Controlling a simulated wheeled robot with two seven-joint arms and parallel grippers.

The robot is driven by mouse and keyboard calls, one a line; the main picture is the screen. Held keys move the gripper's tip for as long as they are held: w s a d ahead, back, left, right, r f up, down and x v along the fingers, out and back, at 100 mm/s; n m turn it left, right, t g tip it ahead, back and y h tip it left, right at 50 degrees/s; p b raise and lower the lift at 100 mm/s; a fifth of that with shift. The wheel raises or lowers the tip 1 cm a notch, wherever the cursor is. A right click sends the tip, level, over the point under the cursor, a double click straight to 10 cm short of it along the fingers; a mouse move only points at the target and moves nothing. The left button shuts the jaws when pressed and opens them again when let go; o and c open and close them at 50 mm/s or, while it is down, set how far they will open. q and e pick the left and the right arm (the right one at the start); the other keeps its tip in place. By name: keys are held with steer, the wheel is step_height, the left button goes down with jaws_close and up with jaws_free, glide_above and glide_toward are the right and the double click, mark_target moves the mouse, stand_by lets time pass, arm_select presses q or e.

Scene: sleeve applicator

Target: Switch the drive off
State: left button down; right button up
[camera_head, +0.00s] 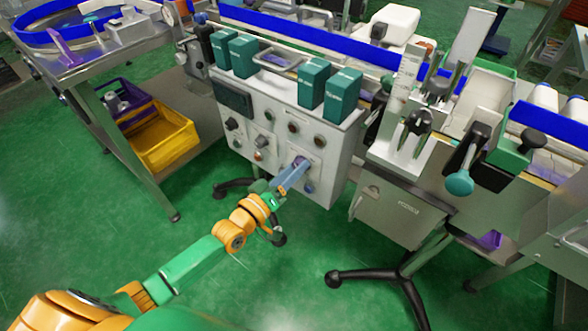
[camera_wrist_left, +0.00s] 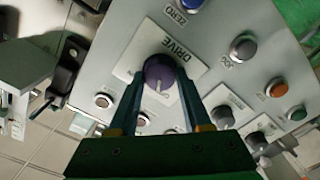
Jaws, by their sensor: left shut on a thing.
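The drive knob (camera_wrist_left: 158,72) is a round purple knob on a pale plate marked DRIVE, upside down in the left wrist view. A short white line on it points toward the bottom of that picture. My left gripper (camera_head: 299,166) reaches the front of the grey control panel (camera_head: 265,135) from the left. In the left wrist view my left gripper (camera_wrist_left: 160,84) has one finger on each side of the knob and is shut on it. In the head view the fingers mostly hide the knob. My right gripper is not in view.
Other knobs and buttons surround it, including a blue button (camera_wrist_left: 189,4) marked ZERO and a grey knob (camera_wrist_left: 243,47). Teal boxes (camera_head: 342,93) stand on the panel's top. A yellow crate (camera_head: 165,140) lies under the left table. A black stand foot (camera_head: 375,274) is on the floor.

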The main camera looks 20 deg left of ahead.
arm_select(q)
steer(key=shift+f+n, duration=0.1)
steer(key=shift+n, duration=1.4)
steer(key=shift+c, duration=1.7)
jaws_free()
steer(key=v, duration=0.7)
steer(key=shift+p, duration=0.3)
